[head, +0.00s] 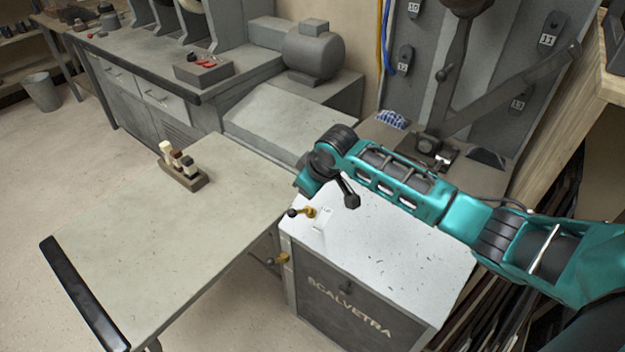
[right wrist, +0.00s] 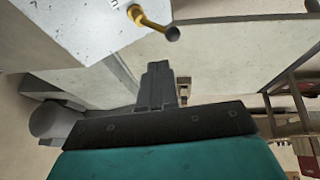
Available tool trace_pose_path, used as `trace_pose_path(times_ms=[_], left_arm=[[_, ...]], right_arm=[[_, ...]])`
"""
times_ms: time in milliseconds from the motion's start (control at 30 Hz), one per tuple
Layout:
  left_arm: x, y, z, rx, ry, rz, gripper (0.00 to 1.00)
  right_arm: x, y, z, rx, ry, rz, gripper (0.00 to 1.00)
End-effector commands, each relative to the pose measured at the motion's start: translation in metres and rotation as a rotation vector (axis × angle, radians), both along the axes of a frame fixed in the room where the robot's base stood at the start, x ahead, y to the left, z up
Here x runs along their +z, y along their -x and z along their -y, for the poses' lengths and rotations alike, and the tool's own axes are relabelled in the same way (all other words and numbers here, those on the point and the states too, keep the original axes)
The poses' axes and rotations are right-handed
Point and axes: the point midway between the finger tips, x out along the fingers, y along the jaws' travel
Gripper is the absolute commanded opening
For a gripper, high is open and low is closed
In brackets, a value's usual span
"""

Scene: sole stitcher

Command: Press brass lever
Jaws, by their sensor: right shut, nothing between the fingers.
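The brass lever (head: 308,212) with a dark ball knob stands at the left edge of the white speckled top of the SCALVETRA cabinet (head: 385,240). It also shows at the top of the right wrist view (right wrist: 147,18), its knob pointing right and down. A second brass fitting (head: 283,258) with a dark handle sits lower, on the cabinet's left side. My right gripper (head: 352,201) is shut and empty above the cabinet top, to the right of the upper lever and apart from it. In the right wrist view its closed fingers (right wrist: 158,68) sit below the knob. My left gripper is out of view.
A machine with a dark post (head: 450,75) rises behind the cabinet. A grey bench (head: 150,75) runs along the back left.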

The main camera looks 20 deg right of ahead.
Motion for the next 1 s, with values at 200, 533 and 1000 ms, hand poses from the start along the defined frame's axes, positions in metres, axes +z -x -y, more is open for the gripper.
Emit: trace_pose_path(times_ms=[200, 533, 1000], left_arm=[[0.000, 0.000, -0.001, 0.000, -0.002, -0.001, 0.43], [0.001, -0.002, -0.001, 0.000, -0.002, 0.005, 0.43], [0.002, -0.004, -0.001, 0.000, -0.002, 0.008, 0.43]], right_arm=[[0.028, 0.017, -0.002, 0.000, 0.002, 0.001, 0.00], [0.042, 0.027, -0.003, -0.001, 0.001, 0.000, 0.00], [0.041, 0.028, -0.004, 0.000, -0.002, 0.000, 0.00]])
